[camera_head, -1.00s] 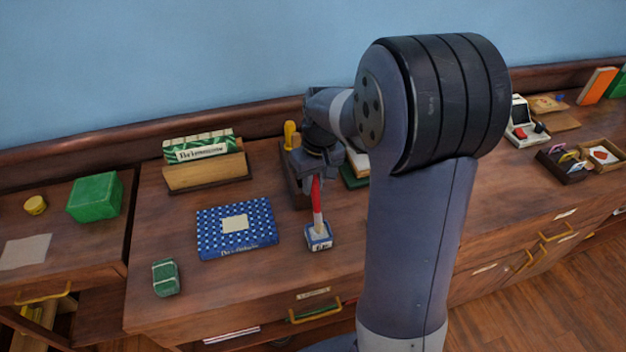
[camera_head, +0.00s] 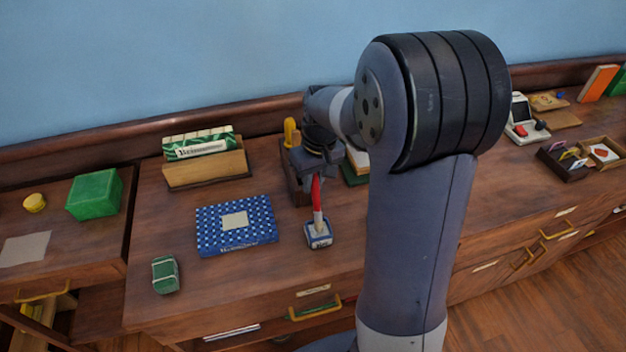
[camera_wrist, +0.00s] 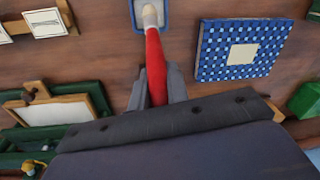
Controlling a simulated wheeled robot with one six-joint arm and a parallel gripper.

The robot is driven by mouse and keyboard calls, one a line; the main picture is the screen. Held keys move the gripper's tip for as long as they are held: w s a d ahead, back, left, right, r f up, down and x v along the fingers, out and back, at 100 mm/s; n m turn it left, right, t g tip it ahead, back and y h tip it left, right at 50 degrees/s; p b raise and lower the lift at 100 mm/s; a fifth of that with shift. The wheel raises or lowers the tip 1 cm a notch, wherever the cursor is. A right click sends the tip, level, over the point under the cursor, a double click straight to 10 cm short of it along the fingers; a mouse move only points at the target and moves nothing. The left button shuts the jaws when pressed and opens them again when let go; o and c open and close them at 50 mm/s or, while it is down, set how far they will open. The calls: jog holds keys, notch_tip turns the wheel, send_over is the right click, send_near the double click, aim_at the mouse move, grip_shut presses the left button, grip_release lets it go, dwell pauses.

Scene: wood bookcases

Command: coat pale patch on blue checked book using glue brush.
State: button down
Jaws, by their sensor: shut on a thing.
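The blue checked book (camera_head: 262,215) lies flat on the wooden desk top, with a pale patch (camera_head: 235,220) on its cover. It also shows in the wrist view (camera_wrist: 277,35), with the pale patch (camera_wrist: 243,54) near its middle. My gripper (camera_head: 316,176) is shut on the red handle of the glue brush (camera_head: 316,194), to the right of the book. In the wrist view my gripper (camera_wrist: 158,92) holds the red brush (camera_wrist: 155,60), which reaches to the pot (camera_wrist: 137,25).
A wooden holder (camera_head: 205,170) with green items stands behind the book. A small green bundle (camera_head: 165,274) lies front left. A green box (camera_head: 94,195) and yellow round thing (camera_head: 34,203) sit further left. The desk between pot and book is clear.

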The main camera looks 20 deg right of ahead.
jog(key=shift+f, duration=0.5)
dwell(1.1)
jog(key=shift+r+p, duration=2.65)
jog(key=shift+r, duration=1)
jog(key=shift+f, duration=0.1)
